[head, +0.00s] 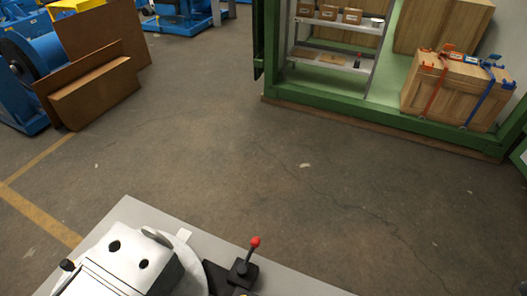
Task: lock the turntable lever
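A lever with a red knob (255,242) rises from a black block (242,274) at the bottom middle of the head view. The lever leans slightly to the right. The block sits on a light grey flat surface (290,285). Left of it is the edge of a pale round plate (198,266), probably the turntable, mostly hidden under a white body with two dark round holes (165,278). The lower parts are cut off by the frame. Neither of my grippers is in view, and nothing visible touches the lever.
A black knob (67,264) stands at the lower left. Beyond lies open concrete floor (270,160). A green-framed container (385,135) with a shelf (335,62) and a strapped wooden crate (450,92) is at the back right. Brown panels (95,92) and blue machinery (22,100) are at left.

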